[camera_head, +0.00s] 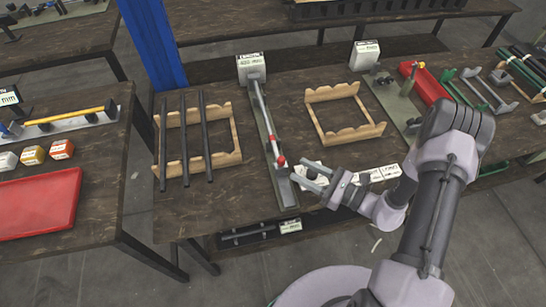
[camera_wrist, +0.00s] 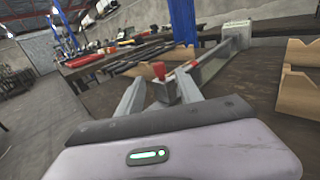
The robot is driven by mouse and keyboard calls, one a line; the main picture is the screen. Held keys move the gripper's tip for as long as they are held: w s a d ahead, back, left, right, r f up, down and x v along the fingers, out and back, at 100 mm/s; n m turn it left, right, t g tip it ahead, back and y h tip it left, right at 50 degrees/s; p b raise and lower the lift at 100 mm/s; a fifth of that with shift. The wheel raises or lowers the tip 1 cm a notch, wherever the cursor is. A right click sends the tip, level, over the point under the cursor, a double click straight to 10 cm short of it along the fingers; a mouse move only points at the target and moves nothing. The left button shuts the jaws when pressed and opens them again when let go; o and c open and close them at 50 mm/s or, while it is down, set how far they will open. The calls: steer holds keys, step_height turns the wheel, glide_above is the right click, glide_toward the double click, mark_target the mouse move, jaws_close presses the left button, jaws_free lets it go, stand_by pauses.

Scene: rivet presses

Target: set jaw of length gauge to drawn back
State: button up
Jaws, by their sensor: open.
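The length gauge (camera_head: 264,125) is a long grey rail on the middle table, with a white display box (camera_head: 251,66) at its far end. Its jaw has a red knob (camera_head: 280,161) near the near end of the rail. A thin light bar with a red band lies along the rail beyond it. My gripper (camera_head: 299,173) is open and empty, just right of the rail near the knob. In the wrist view the red knob (camera_wrist: 158,71) stands between and beyond my two fingertips. I cannot tell whether a finger touches it.
A wooden rack (camera_head: 238,140) with several dark rods stands left of the gauge. An empty wooden rack (camera_head: 343,110) stands right of it. White labelled blocks (camera_head: 362,177) sit near my gripper at the table's front edge. A blue post (camera_head: 153,45) rises behind.

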mark_target(281, 166)
steer(key=b+x, duration=0.2)
steer(key=x, duration=0.8)
steer(key=shift+w+a, duration=0.1)
steer(key=shift+a, duration=0.3)
steer(key=shift+c, duration=0.4)
jaws_close()
